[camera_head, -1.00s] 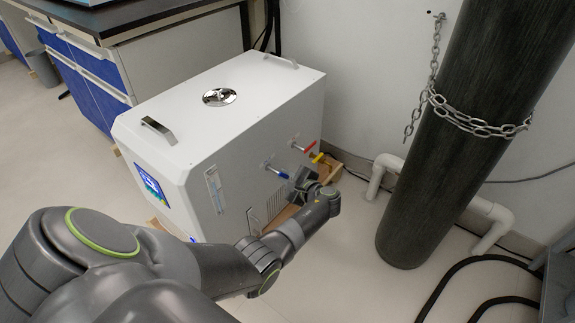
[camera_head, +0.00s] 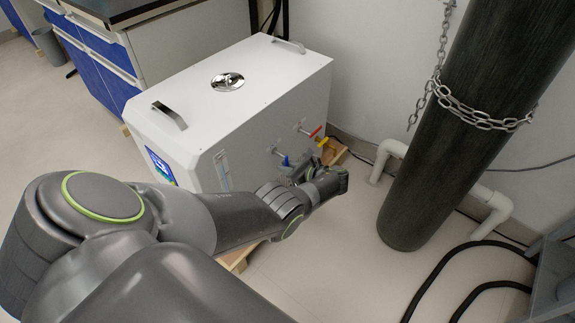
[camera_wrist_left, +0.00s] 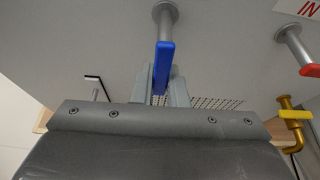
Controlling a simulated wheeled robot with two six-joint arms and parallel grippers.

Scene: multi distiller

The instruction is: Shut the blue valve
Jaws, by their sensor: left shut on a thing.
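The blue valve (camera_head: 285,160) is a short blue lever on a grey pipe at the side of the white distiller (camera_head: 262,92). In the left wrist view the blue lever (camera_wrist_left: 165,62) hangs down from its round pipe end. My left gripper (camera_head: 297,172) is at the blue valve in the head view, partly hidden by its own wrist. In the wrist view its two fingers (camera_wrist_left: 163,86) stand on either side of the lever's lower end and are shut on it. My right gripper is not in view.
The red valve (camera_head: 316,131) and yellow valve (camera_head: 322,142) sit close beside the blue one. A dark cylinder (camera_head: 445,140) with a chain stands to the right, near white pipes (camera_head: 388,152) and black hoses (camera_head: 455,275). Bare floor lies between distiller and cylinder.

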